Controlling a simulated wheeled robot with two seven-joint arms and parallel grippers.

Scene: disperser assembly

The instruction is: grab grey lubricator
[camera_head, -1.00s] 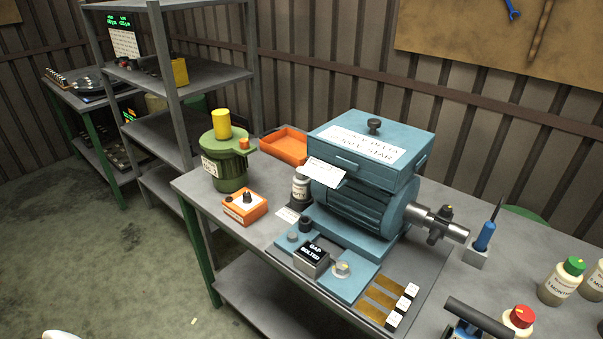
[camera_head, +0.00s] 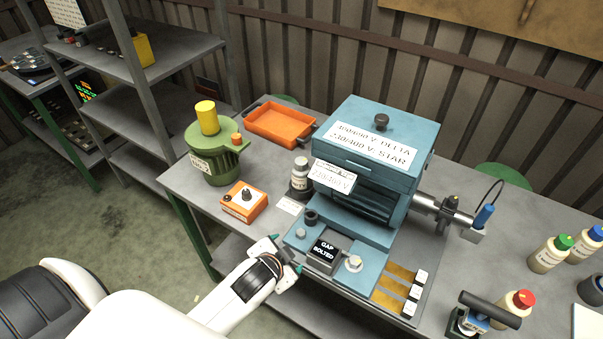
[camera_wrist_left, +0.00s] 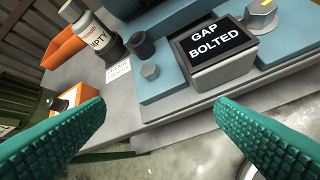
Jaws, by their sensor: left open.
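A small bottle with a grey cap and a white label (camera_head: 300,176) stands in a dark holder left of the blue motor unit (camera_head: 365,165). In the left wrist view this bottle (camera_wrist_left: 88,32) is at the upper left, and its label shows "MPTY". My left gripper (camera_head: 287,253) is open and empty, in front of the motor unit's base at the table's front edge, apart from the bottle. In the left wrist view its two teal fingers (camera_wrist_left: 160,106) are spread wide, below the "GAP BOLTED" display (camera_wrist_left: 212,45). My right gripper is not in view.
An orange box with a knob (camera_head: 244,200) and a green canister with a yellow top (camera_head: 212,160) stand left of the bottle. An orange tray (camera_head: 280,126) lies behind. Several capped bottles, one green-capped (camera_head: 550,254), stand on the right.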

